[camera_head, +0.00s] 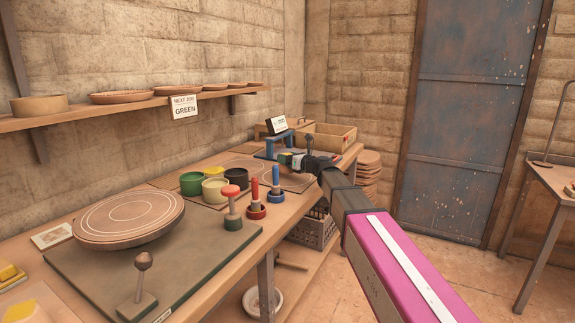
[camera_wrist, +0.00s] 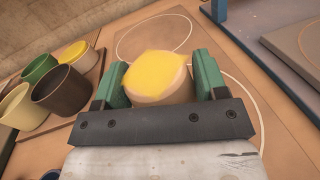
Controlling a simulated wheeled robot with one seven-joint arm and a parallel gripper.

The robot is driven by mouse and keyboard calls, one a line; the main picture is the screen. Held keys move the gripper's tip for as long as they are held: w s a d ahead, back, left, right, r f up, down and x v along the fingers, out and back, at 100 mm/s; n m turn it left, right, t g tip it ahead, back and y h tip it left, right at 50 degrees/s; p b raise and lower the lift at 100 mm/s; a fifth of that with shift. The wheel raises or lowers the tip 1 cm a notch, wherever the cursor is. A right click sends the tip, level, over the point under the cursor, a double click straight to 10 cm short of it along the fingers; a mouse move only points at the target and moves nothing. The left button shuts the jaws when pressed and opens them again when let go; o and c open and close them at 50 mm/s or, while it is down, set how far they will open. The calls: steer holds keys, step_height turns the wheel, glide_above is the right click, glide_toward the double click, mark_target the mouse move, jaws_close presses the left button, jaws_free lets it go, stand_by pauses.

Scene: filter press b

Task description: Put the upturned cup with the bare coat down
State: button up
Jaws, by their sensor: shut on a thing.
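My gripper (camera_wrist: 161,77) has green finger pads and is shut on a cup (camera_wrist: 158,80). The cup has a tan body, and a yellow patch covers most of the face turned to the wrist camera. Below it is a tan board (camera_wrist: 209,48) with pale ring outlines; one ring lies clear beyond the cup, another is partly hidden by my gripper. I cannot tell whether the cup touches the board. In the head view my gripper (camera_head: 292,160) is over the far part of the bench, and the cup is too small to make out clearly.
A green cup (camera_wrist: 38,69), a yellow cup (camera_wrist: 76,52), a dark cup (camera_wrist: 62,91) and a cream cup (camera_wrist: 15,106) stand at left. A blue stand (camera_head: 270,148) and a wooden tray (camera_head: 325,137) are at the back. Red- and blue-handled tools (camera_head: 255,200) stand nearer.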

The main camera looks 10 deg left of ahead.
steer(key=shift+f, duration=1.15)
steer(key=shift+f, duration=0.1)
steer(key=o, duration=1)
steer(key=v, duration=1.2)
